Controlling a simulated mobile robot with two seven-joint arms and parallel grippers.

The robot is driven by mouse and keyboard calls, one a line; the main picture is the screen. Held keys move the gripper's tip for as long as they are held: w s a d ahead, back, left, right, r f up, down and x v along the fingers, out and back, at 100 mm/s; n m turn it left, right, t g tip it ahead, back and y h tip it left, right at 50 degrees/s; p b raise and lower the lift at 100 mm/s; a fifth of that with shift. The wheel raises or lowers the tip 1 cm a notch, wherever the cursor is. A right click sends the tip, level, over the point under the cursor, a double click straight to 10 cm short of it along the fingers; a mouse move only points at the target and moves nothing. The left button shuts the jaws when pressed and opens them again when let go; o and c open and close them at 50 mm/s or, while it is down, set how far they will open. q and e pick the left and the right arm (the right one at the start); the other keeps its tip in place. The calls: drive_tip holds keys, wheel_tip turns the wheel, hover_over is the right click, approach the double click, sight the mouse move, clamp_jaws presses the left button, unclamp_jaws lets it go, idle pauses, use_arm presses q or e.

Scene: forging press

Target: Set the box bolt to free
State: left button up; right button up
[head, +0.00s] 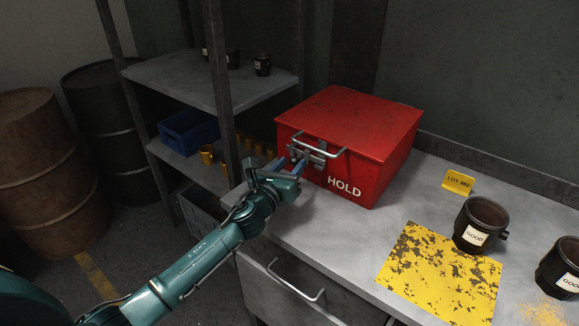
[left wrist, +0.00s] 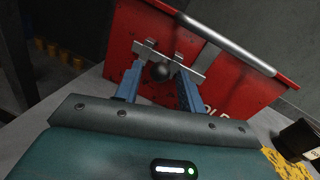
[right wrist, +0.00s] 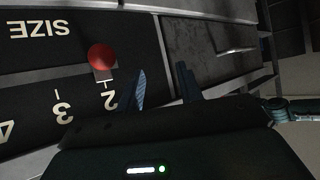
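The red box (head: 350,140), marked HOLD, stands on the bench with its lid down. A grey metal bolt (head: 318,153) sits on its front, below the lid handle (head: 322,146). The bolt's dark round knob (left wrist: 161,71) shows in the left wrist view. My left gripper (head: 291,164) is at the box front, its blue fingers (left wrist: 159,82) apart on either side of the knob. A small gap shows at the knob's left; contact at its right is unclear. My right gripper (right wrist: 161,78) is open and empty, in the right wrist view only.
Right of the box are a yellow LOT card (head: 458,182), a worn yellow mat (head: 440,270) and dark cups labelled GOOD (head: 482,222). A shelf post (head: 222,90) stands close left. The right wrist view shows a SIZE scale with a red knob (right wrist: 101,57).

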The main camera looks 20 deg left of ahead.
use_arm(q)
clamp_jaws()
idle(0.3)
drive_tip(key=a, duration=0.2)
drive_tip(key=w+a, duration=0.1)
drive_tip(key=shift+w+a, duration=0.15)
drive_tip(key=shift+a, duration=0.25)
drive_tip(key=shift+o, duration=0.8)
unclamp_jaws()
drive_tip(key=s+a+b, duration=0.1)
drive_tip(key=s+a, duration=0.1)
drive_tip(key=s, duration=1.1)
